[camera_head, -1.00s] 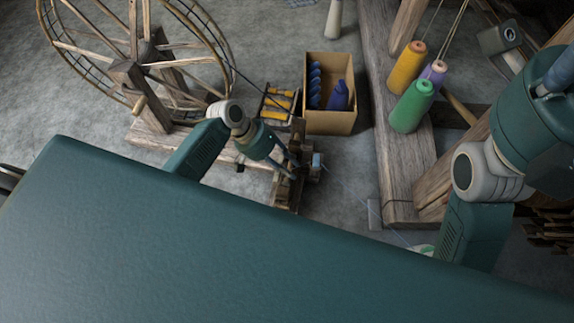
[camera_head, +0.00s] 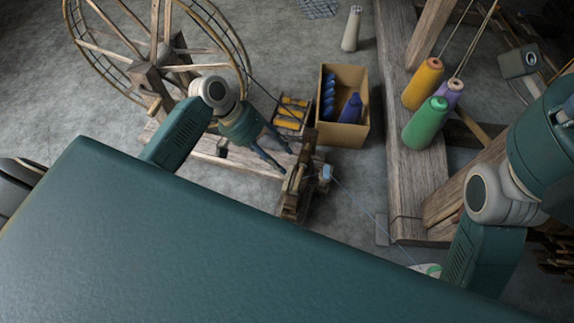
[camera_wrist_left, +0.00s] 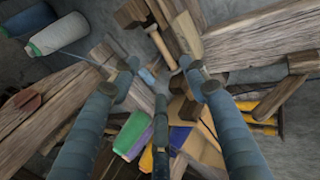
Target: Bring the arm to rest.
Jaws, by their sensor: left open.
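My left arm enters from the left in the head view, bent at a grey wrist joint. Its left gripper (camera_head: 284,160) is open and empty, with its fingers pointing down and to the right beside the wooden spindle stand (camera_head: 300,185). In the left wrist view the gripper (camera_wrist_left: 160,72) shows its fingers spread, with nothing held between them. A small light-blue piece (camera_head: 327,173) sits on the stand's right side, apart from the fingers. My right arm (camera_head: 490,205) is at the right edge. Its gripper is not visible.
A spoked wheel (camera_head: 150,45) stands behind the left arm. A cardboard box (camera_head: 340,128) with blue items and a rack of yellow-orange pieces (camera_head: 292,112) lie beyond the gripper. Yellow, purple and green (camera_head: 426,123) cones stand on the loom's beam (camera_head: 405,180). Grey floor is open between.

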